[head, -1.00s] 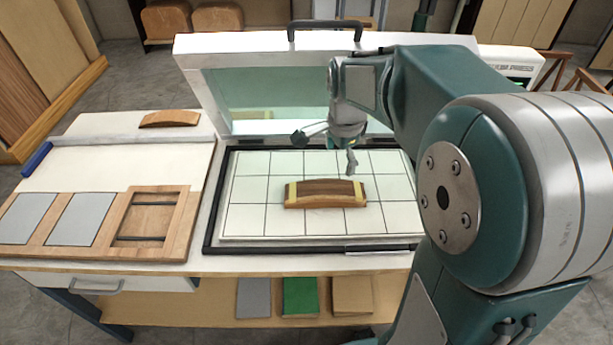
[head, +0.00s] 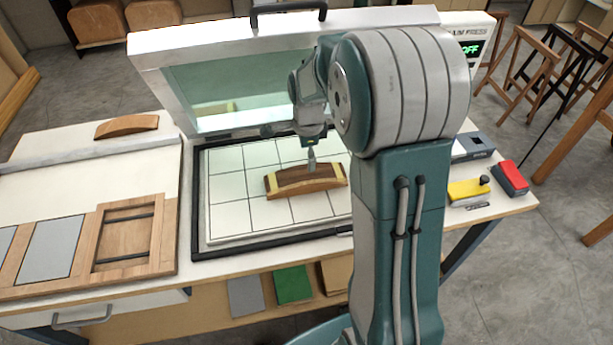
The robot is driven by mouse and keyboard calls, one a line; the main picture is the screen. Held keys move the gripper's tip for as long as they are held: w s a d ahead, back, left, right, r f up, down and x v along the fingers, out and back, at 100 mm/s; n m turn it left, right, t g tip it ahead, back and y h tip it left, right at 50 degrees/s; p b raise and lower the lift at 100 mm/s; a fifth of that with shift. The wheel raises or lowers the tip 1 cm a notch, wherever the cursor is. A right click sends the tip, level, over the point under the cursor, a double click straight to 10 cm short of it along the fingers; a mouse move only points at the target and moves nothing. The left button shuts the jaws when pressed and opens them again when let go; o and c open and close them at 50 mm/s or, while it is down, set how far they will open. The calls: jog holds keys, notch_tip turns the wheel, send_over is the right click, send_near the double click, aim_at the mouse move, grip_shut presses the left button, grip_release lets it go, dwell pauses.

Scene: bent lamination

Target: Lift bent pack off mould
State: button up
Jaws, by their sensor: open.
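The bent pack (head: 305,189) is a dark brown curved strip. It lies over the mould (head: 306,179), a lighter wooden arched block with pale yellowish ends, on the white gridded bed of the open press. My gripper (head: 289,146) is just above and behind the pack. One finger points down close to the pack's far edge, and the other spreads out to the left. The jaws are open and hold nothing. Whether the near finger touches the pack cannot be told. My arm hides the right part of the bed.
The press lid (head: 215,55) stands raised behind the bed. Another curved wooden piece (head: 127,126) lies at the table's back left. A wooden frame (head: 128,245) with grey panels lies at the front left. Yellow (head: 468,192) and red (head: 510,178) control boxes sit at the right.

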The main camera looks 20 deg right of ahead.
aim_at(306, 172)
jog(key=f, duration=0.2)
jog(key=a+f, duration=0.1)
jog(key=f, duration=0.1)
jog(key=shift+s+f, duration=0.1)
jog(key=shift+f, duration=0.6)
jog(key=shift+d, duration=0.15)
jog(key=c, duration=1)
